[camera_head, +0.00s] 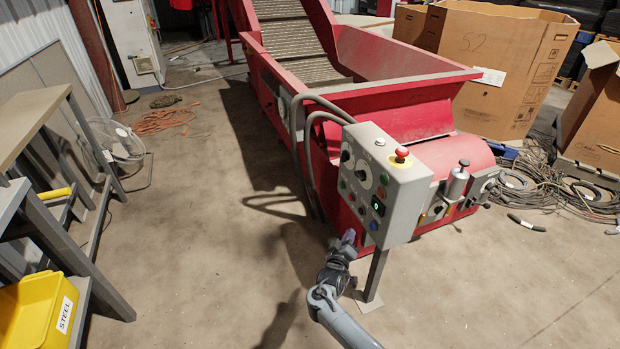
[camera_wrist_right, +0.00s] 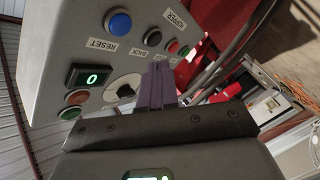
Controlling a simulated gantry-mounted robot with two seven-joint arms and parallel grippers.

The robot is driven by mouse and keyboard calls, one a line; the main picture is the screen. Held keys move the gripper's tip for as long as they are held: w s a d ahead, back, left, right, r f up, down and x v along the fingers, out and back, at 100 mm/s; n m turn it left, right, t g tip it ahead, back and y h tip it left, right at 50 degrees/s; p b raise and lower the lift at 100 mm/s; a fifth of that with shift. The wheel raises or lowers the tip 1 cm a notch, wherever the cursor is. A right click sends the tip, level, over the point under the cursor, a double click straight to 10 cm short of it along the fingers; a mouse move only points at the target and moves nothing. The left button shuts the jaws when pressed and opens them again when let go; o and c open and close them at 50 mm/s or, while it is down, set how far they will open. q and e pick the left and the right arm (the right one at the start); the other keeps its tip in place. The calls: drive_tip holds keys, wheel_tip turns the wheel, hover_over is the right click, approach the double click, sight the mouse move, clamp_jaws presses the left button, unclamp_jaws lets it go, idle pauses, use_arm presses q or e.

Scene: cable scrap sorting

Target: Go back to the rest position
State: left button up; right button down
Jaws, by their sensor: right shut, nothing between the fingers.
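My right gripper (camera_head: 348,238) is just in front of the lower left part of the grey control panel (camera_head: 405,200), beside its post. Its purple fingers are shut and empty. In the right wrist view the shut fingers (camera_wrist_right: 158,84) point at the panel face (camera_wrist_right: 50,50), between a black rotary knob (camera_wrist_right: 123,88) and a small row of buttons. I cannot tell whether the fingertips touch the panel. A blue button (camera_wrist_right: 118,22), a RESET label and a green lit display reading 0 (camera_wrist_right: 92,77) show there. My left gripper is not in view.
The red conveyor hopper (camera_head: 400,90) stands behind the panel, with grey hoses (camera_head: 308,130) looping to it. A shelf with a yellow STEEL bin (camera_head: 35,312) is at the left. Large cardboard boxes (camera_head: 500,65) and coiled cables (camera_head: 560,190) are at the right. Open floor (camera_head: 200,230) lies left of the panel.

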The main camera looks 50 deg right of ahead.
drive_tip(key=s+a+r+n+t+y+p, duration=0.1)
drive_tip(key=s+a+r+n+p, duration=0.15)
drive_tip(key=s+p, duration=0.45)
drive_tip(key=s+a+r+n+t+y+p, duration=0.1)
drive_tip(key=s+a+r+y+p, duration=0.1)
drive_tip(key=s+r+p, duration=0.45)
drive_tip(key=s+a+r+n+g+y+p, duration=0.1)
drive_tip(key=s+a+r+y+p, duration=0.25)
drive_tip(key=a+r, duration=0.55)
drive_tip(key=s+a+r+n+g+y+p, duration=0.1)
drive_tip(key=s+a+r+g+y+p, duration=0.3)
drive_tip(key=a, duration=0.8)
drive_tip(key=s+a+r+n+t+y+p, duration=0.1)
drive_tip(key=s+a+r+y+p, duration=0.2)
drive_tip(key=a+r+y+p, duration=0.55)
wheel_tip(320, 180, up, 36)
drive_tip(key=a+h+p, duration=0.2)
drive_tip(key=p, duration=3.2)
drive_tip(key=shift+s+a+r+g+h, duration=0.2)
drive_tip(key=shift+g+h, duration=0.1)
drive_tip(key=shift+h, duration=0.1)
